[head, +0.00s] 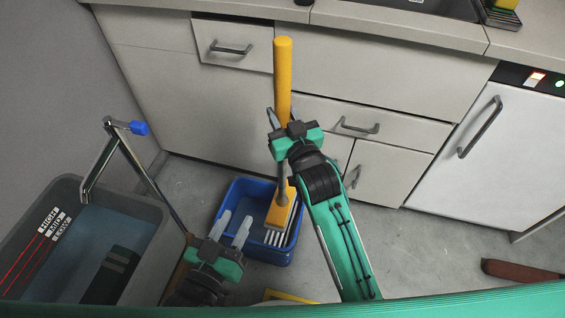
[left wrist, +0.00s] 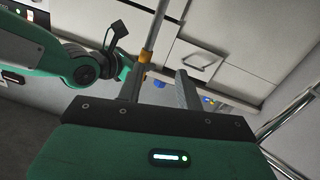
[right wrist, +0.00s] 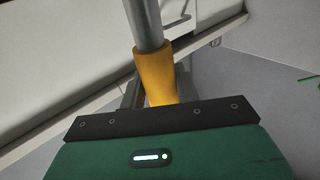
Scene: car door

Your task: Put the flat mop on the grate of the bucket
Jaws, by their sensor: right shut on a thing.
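The flat mop has a yellow upper handle (head: 284,70), a grey pole and a yellow head (head: 283,208). My right gripper (head: 284,118) is shut on the handle and holds the mop nearly upright. In the right wrist view, the grey pole and a yellow sleeve (right wrist: 156,75) rise between its fingers. The mop head shows over the blue bucket (head: 232,206). White slats (head: 276,238) show beside the head; I cannot tell whether the head touches them. My left gripper (head: 235,217) is open and empty, just left of the mop head in the head view.
A large grey container (head: 25,235) with a metal lever and blue knob (head: 139,128) stands at the left. Cabinets with drawers (head: 235,45) line the back, with a white appliance (head: 475,145) at the right. A brown object (head: 520,271) lies on the floor at the right.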

